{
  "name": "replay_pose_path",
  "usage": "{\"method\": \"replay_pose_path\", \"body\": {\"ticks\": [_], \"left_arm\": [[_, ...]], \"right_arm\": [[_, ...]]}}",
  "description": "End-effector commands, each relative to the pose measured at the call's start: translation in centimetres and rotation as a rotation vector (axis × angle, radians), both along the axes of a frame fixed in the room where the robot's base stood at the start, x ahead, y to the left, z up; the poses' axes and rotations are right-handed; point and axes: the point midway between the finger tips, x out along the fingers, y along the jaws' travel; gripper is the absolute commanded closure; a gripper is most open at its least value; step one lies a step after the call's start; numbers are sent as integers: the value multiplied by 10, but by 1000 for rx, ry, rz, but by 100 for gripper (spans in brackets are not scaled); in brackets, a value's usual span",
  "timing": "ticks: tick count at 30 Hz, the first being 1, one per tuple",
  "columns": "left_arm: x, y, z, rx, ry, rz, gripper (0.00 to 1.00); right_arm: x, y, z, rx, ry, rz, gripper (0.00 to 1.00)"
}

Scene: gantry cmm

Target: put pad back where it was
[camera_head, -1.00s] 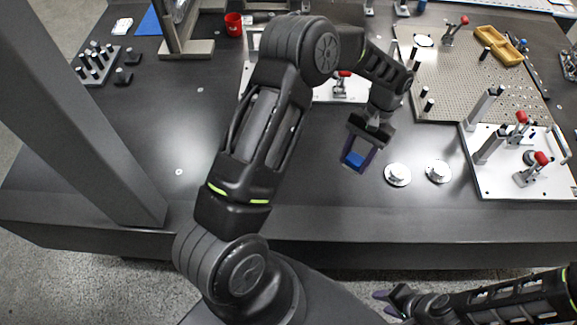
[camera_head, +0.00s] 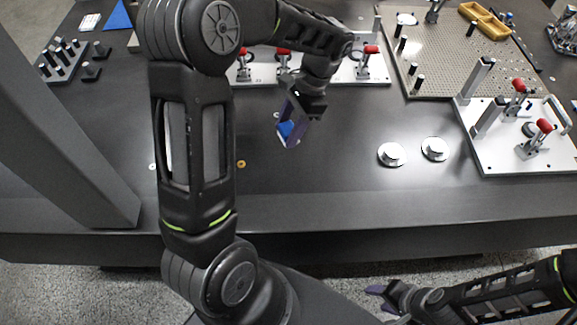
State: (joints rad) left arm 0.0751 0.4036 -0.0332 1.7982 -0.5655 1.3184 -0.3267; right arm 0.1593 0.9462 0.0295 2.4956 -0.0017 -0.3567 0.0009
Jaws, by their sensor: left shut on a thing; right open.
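The blue pad (camera_head: 287,129) is between the fingers of my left gripper (camera_head: 289,136). My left gripper is shut on it and points down over the dark table (camera_head: 330,180), in front of the white fixture plate (camera_head: 345,74) with red-handled clamps. I cannot tell its height above the table. My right gripper (camera_head: 376,298) is open and empty, low in front of the table's front edge. My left arm covers much of the table's left middle.
Two silver discs (camera_head: 392,154) lie to the right of the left gripper. A white plate with posts and red-tipped clamps (camera_head: 530,140) stands at the right. A perforated board (camera_head: 450,60) lies behind. A grey column (camera_head: 60,120) rises at the left. The front middle is clear.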

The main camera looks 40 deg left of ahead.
Motion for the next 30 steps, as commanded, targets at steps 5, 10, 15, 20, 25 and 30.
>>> {"method": "replay_pose_path", "body": {"ticks": [5, 10, 15, 20, 25, 30], "left_arm": [[0, 0, 2, 0, 0, 2, 98], [0, -1, -8, 0, 4, 3, 98], [-1, 0, -39, 1, 7, 3, 98], [0, -1, -59, 0, 2, 5, 98], [1, -1, -62, 1, 0, 4, 98], [1, -1, -63, 0, 1, 4, 98]], "right_arm": [[0, 0, 2, 0, -1, 0, 53], [0, 0, 3, 0, -1, 0, 53], [0, 0, 5, 0, 0, 0, 53], [0, 0, 5, 0, 0, 0, 53], [0, 0, 5, 0, 0, 0, 53], [0, 0, 5, 0, 0, 0, 53]]}}
